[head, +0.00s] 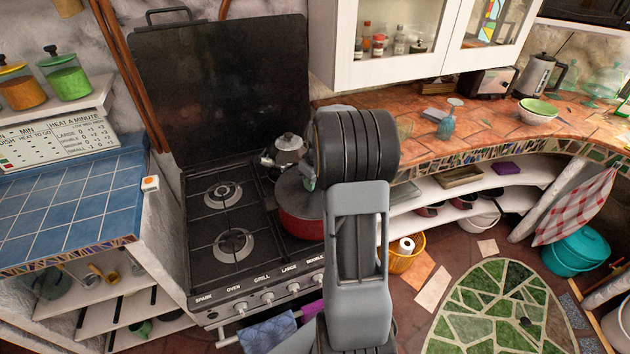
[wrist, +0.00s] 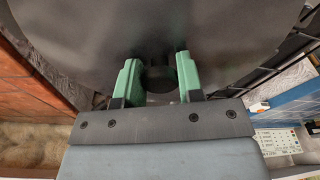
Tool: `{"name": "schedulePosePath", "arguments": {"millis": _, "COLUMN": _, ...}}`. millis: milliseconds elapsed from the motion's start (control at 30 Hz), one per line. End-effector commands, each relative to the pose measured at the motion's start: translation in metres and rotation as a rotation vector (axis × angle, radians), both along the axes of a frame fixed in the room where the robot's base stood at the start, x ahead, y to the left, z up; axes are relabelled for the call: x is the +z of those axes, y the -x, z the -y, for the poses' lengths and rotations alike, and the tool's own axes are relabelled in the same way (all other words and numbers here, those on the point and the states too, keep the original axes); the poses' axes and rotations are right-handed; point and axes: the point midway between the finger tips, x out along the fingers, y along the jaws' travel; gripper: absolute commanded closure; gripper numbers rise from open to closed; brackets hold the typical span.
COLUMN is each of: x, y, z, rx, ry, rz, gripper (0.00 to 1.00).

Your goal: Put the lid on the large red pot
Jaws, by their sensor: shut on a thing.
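The large red pot (head: 300,226) stands on the right side of the stove, partly hidden behind my arm. The dark grey lid (head: 291,200) is over the pot's mouth; I cannot tell whether it rests on the rim or hangs just above it. My gripper (head: 309,183) is at the lid's top. In the wrist view its green fingers (wrist: 158,80) stand on both sides of the lid's black knob (wrist: 158,75) and are shut on it. The lid (wrist: 150,30) fills the top of that view and hides the pot.
A grey kettle (head: 288,150) stands on the stove right behind the pot. The left burners (head: 232,243) of the stove are bare. A blue-tiled counter (head: 75,205) lies to the left. The orange-tiled counter (head: 480,130) with a bowl (head: 538,110) curves away to the right.

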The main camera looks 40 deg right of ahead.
Motion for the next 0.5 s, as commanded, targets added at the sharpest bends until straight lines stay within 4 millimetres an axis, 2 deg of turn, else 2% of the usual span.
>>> {"name": "schedulePosePath", "arguments": {"millis": 233, "x": 0.0009, "y": -0.0003, "z": 0.0002, "rx": 0.000, "ry": 0.001, "rz": 0.001, "gripper": 0.97}}
{"name": "schedulePosePath", "arguments": {"millis": 267, "x": 0.0009, "y": -0.0003, "z": 0.0002, "rx": 0.000, "ry": 0.001, "rz": 0.001, "gripper": 0.64}}
{"name": "schedulePosePath", "arguments": {"millis": 500, "x": 0.0006, "y": -0.0002, "z": 0.0001, "rx": 0.000, "ry": 0.001, "rz": 0.001, "gripper": 0.41}}
